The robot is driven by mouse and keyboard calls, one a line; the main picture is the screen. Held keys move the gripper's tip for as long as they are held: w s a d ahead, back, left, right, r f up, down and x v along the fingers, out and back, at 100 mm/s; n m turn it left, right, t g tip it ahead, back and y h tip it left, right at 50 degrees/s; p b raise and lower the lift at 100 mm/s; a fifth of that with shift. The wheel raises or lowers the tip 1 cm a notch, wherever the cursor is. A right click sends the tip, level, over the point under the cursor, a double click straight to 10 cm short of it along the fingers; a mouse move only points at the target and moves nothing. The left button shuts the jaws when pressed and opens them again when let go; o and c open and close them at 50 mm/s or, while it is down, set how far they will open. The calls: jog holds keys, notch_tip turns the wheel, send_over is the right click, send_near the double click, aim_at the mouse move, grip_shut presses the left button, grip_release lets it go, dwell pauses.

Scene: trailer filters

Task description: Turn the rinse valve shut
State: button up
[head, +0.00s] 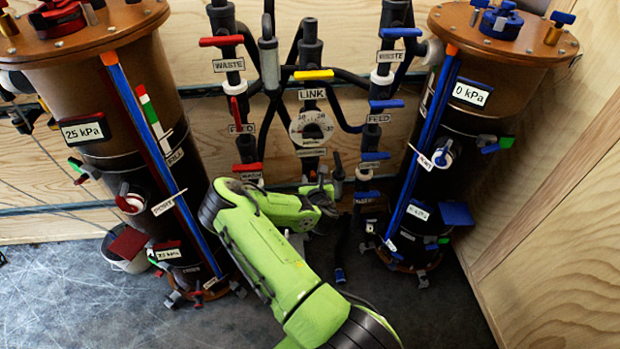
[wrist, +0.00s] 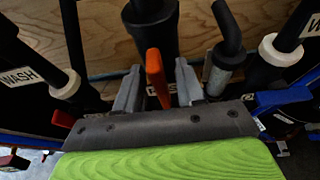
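In the wrist view an orange-red lever (wrist: 156,77) stands upright in the picture in front of the thick dark middle pipe (wrist: 150,30). A partly hidden white label beside it seems to show part of "RINSE". My gripper (wrist: 157,82) has its two grey fingers on either side of the lever, with small gaps visible, so it looks open around it. In the head view my gripper (head: 322,192) is low at the middle pipe, under the round dial (head: 311,128). The lever is hidden there behind my arm.
Red-handled valves (head: 247,167) line the left pipe and blue-handled ones (head: 375,156) the right. A yellow LINK handle (head: 313,74) sits above. Large brown filter housings stand left (head: 100,100) and right (head: 475,90). In the wrist view, pipes with white collars (wrist: 282,50) flank my fingers closely.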

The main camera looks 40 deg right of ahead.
grip_shut()
